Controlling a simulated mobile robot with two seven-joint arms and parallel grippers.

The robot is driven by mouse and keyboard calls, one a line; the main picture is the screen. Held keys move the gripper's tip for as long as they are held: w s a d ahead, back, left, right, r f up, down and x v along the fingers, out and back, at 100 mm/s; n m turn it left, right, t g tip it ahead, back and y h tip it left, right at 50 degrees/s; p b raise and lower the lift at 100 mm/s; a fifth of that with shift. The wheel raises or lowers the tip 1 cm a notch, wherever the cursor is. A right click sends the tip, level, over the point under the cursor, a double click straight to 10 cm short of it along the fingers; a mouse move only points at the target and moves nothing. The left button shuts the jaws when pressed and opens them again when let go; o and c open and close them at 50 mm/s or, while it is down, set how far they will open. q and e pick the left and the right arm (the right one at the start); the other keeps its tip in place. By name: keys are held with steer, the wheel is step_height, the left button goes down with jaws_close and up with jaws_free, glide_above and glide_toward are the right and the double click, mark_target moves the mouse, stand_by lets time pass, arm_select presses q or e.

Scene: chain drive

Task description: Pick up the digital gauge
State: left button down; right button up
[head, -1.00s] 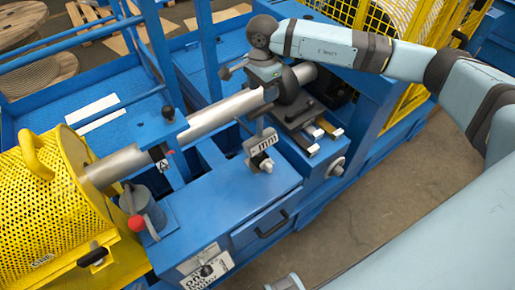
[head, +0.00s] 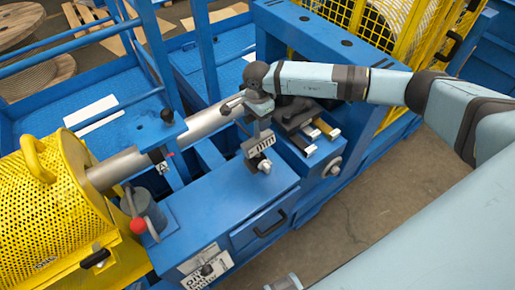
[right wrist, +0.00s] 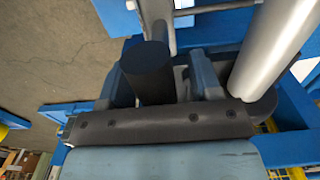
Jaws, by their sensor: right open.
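In the head view a small grey plate marked "mm" (head: 257,144), which appears to be the digital gauge, stands above the blue cabinet, beside the steel bar. A round knob sits just below it. My right gripper (head: 259,108) is directly above and behind the plate, close to the bar. It is open. I cannot tell whether its fingers touch anything. In the right wrist view the gripper's dark crossbar lies across the middle, with a dark cylinder and a pale post (right wrist: 158,22) beyond it. My left gripper is not in view.
The steel bar (head: 205,122) runs diagonally beside the gripper and also shows in the right wrist view (right wrist: 275,45). A yellow perforated drum guard (head: 55,210) is at left. The blue cabinet (head: 225,205) lies in front.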

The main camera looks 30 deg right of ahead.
steer(key=shift+c, duration=0.2)
jaws_close()
stand_by(1.1)
steer(key=shift+w+r, duration=0.15)
